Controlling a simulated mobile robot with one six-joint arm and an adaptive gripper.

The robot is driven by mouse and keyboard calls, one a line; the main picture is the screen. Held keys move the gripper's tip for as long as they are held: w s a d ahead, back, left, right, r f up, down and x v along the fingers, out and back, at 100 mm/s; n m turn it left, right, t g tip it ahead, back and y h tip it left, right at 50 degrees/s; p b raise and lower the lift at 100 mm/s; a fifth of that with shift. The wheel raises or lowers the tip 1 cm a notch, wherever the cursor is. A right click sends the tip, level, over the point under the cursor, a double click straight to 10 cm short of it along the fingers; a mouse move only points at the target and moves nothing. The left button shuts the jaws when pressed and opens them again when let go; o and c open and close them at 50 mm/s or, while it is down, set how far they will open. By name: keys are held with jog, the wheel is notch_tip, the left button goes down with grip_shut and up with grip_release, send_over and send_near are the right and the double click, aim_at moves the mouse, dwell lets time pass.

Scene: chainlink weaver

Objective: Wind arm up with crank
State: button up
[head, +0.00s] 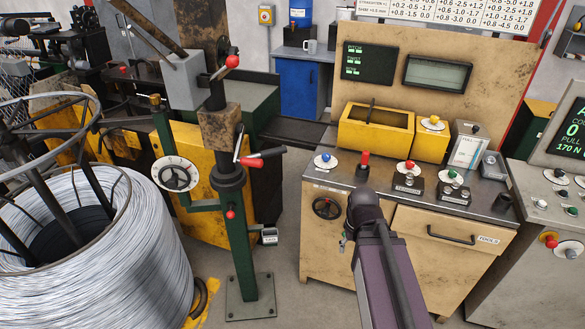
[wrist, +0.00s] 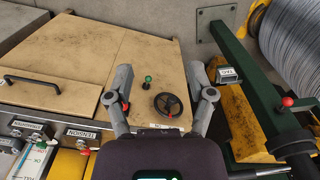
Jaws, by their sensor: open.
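A green post (head: 242,255) stands left of the workbench, with a rusty tilted arm (head: 145,25) at its top. On the post's collar is a crank-like black handle (head: 268,153), beside a red-gripped lever (head: 250,162). Which part is the crank is not certain. In the wrist view the post (wrist: 250,80) runs down the right side, with a red-knobbed lever (wrist: 298,102). My gripper (wrist: 160,70) is open and empty, in front of the bench, with a black handwheel (wrist: 167,104) between its fingers in the picture. In the head view my own arm mostly hides the gripper.
A large wire coil (head: 110,250) stands left of the post. The bench (head: 425,225) with knobs, levers and a yellow bin (head: 375,130) is at the right. A grey dial wheel (head: 176,174) hangs on the post's left side. Some floor is free between post and bench.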

jog(key=shift+w+a+f, duration=0.2)
jog(key=shift+w+a, duration=0.15)
jog(key=shift+w, duration=0.05)
jog(key=w+a+n+t+y+b, duration=0.1)
jog(key=w+a+n+y+b, duration=0.4)
jog(key=w+a+n+y, duration=0.45)
jog(key=w+a+r+n+t+y+b, duration=0.1)
jog(key=w+a+r+n+y, duration=0.1)
jog(key=w+r, duration=0.1)
jog(key=w+a+r+n+t+y+b, duration=0.1)
jog(key=w+a+r+n+y, duration=0.1)
jog(key=w, duration=0.4)
jog(key=w+a+r+n+t+y+b, duration=0.1)
jog(key=w+a+r+n+y+b, duration=0.1)
jog(key=w+a+r+y, duration=0.1)
jog(key=shift+w+a+r+y, duration=0.25)
jog(key=shift+w+r+y, duration=0.3)
jog(key=shift+w+r, duration=0.5)
jog(key=shift+a, duration=0.15)
jog(key=x, duration=1.2)
jog(key=shift+a+f, duration=0.1)
jog(key=shift+a, duration=0.25)
